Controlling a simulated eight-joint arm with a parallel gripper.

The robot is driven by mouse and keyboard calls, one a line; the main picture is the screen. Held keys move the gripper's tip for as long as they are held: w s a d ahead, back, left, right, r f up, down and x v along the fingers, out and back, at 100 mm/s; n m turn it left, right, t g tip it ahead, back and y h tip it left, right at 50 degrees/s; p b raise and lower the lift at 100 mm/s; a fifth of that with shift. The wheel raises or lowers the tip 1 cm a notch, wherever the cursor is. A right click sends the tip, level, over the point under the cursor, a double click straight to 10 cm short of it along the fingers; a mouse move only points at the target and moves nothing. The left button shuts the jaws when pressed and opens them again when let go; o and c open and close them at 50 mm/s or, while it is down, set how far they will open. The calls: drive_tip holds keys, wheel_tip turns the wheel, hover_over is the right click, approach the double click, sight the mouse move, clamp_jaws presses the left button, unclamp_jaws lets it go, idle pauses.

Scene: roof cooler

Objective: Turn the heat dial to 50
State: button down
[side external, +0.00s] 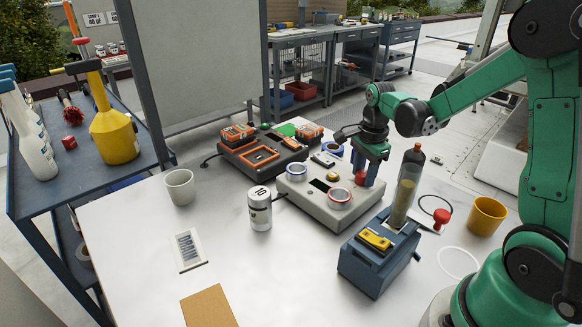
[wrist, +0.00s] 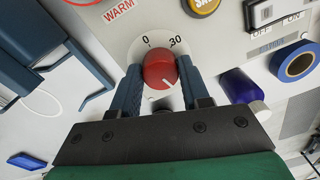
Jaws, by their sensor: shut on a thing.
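The heat dial is a round red knob (wrist: 160,70) on a pale plate, held between the two fingers of my gripper (wrist: 160,78) in the wrist view. A short white mark on the knob points to the picture's lower right. The scale shows "0" at upper left and "30" at upper right; my gripper hides the rest. In the side external view my gripper (side external: 370,170) points down over the light grey control box (side external: 318,204), with the red knob (side external: 361,178) at its fingers.
A yellow button (wrist: 204,4), a "WARM" label (wrist: 118,10), an off/on switch (wrist: 264,12) and a blue-rimmed ring (wrist: 296,62) lie around the dial. A bottle (side external: 408,185), a blue box (side external: 375,262) and a yellow mug (side external: 487,216) stand nearby.

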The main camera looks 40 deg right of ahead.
sight(364, 174)
drive_tip(key=shift+m, duration=1.2)
drive_tip(key=shift+c, duration=2.1)
unclamp_jaws()
drive_tip(key=shift+s+a+r, duration=0.1)
drive_tip(key=shift+r, duration=2.75)
